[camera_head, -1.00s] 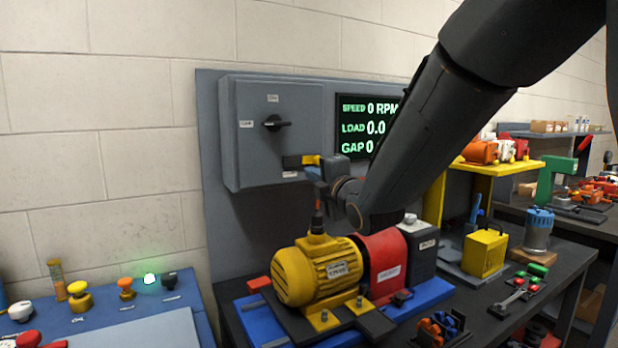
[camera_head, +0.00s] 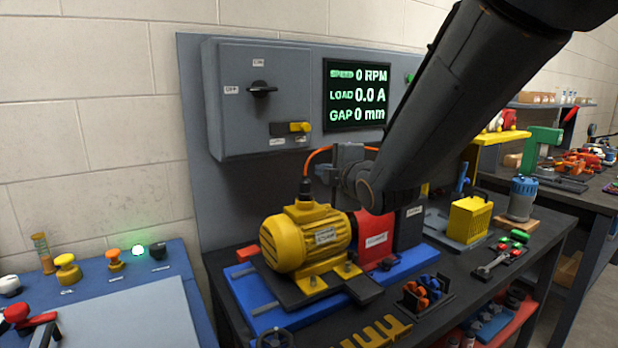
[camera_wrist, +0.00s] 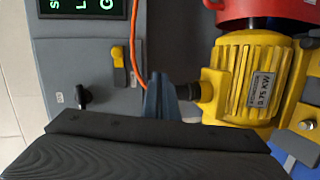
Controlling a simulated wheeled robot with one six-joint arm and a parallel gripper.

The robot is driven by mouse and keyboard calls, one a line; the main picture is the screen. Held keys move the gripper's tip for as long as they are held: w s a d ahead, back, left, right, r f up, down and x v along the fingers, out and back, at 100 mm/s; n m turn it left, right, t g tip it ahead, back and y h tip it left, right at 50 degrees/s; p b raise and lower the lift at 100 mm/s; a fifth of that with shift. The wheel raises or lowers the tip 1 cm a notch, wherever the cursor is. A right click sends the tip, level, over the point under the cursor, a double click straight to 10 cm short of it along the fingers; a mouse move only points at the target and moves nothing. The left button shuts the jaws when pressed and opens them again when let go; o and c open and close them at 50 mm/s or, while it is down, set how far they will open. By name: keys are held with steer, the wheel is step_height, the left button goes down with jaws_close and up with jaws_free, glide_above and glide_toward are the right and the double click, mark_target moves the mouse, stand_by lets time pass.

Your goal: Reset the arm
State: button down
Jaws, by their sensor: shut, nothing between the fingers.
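My arm reaches in from the upper right of the head view. My gripper (camera_head: 325,172) is shut and empty, in front of the panel and just above the yellow motor (camera_head: 310,240). In the wrist view the gripper (camera_wrist: 158,88) appears as closed blue-grey fingers beside the motor's dark cable plug, with the yellow motor (camera_wrist: 245,85) to the right. I cannot tell whether the fingers touch the plug. An orange cable (camera_wrist: 139,45) runs behind the fingers. The grey switch box (camera_head: 258,100) carries a black rotary knob (camera_head: 262,89) and a yellow lever (camera_head: 299,127).
A display (camera_head: 357,95) reads 0 RPM, 0.0 A and 0 mm. A red unit (camera_head: 374,238) sits beside the motor on a blue base (camera_head: 415,262). A blue console (camera_head: 185,275) with buttons and a lit green lamp stands left. Wall space above the console is clear.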

steer(key=s+d+f+m+g+h, duration=0.1)
steer(key=s+d+f+m+g, duration=0.2)
steer(key=s+d+f+m, duration=0.2)
steer(key=s+d+f+m+g+h, duration=0.2)
steer(key=s+d+f+m+g, duration=0.2)
steer(key=s+f, duration=0.4)
steer(key=s+d+f+m+g+h, duration=0.2)
steer(key=s+d+f+m, duration=0.3)
steer(key=f, duration=0.5)
steer(key=shift+s+d+m+g, duration=0.35)
steer(key=shift+s+m+g, duration=0.4)
steer(key=shift+m, duration=0.35)
steer(key=s+d+f+m+g, duration=0.1)
steer(key=s+f+m+g, duration=0.2)
steer(key=s, duration=0.6)
steer(key=shift+s+d+m+g, duration=0.3)
steer(key=shift+s+m+g, duration=0.15)
steer(key=shift+m, duration=0.45)
steer(key=shift+w, duration=0.1)
